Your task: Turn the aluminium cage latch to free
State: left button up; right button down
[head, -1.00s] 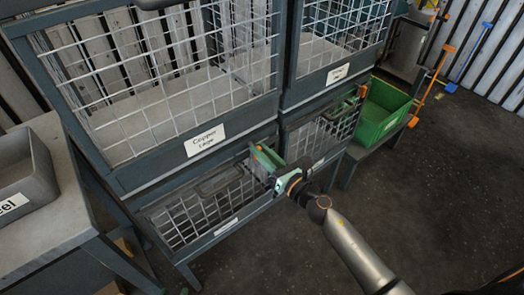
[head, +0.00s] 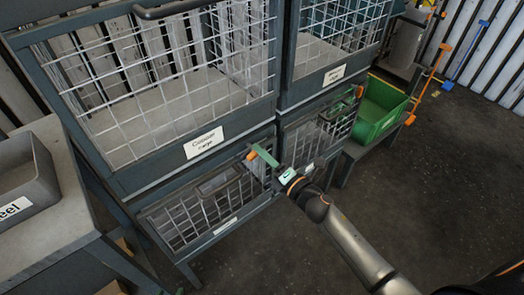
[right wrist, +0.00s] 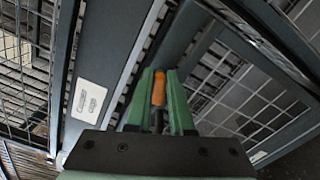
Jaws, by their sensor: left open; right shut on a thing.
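My right gripper (head: 257,151) is at the upper right corner of the lower left mesh cage (head: 228,227). In the right wrist view its green fingers (right wrist: 160,76) are shut on an orange latch handle (right wrist: 159,90). The orange end (head: 251,155) also shows at the fingertips in the head view. The latch's base is hidden by the fingers. The lower left cage's label is too small to read, so I cannot tell whether it is the aluminium one. My left gripper is not in view.
A cage labelled copper (head: 204,142) is just above. Another orange latch (head: 359,91) is on the lower right cage. A green bin (head: 382,112) stands at right. A grey tray (head: 40,185) is on a bench at left.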

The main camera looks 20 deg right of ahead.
jog(key=shift+f+m+p, duration=0.15)
jog(key=shift+m+p, duration=0.35)
jog(key=shift+m, duration=1.8)
jog(key=c, duration=0.8)
grip_release()
jog(key=v, duration=1.2)
jog(key=shift+s, duration=0.25)
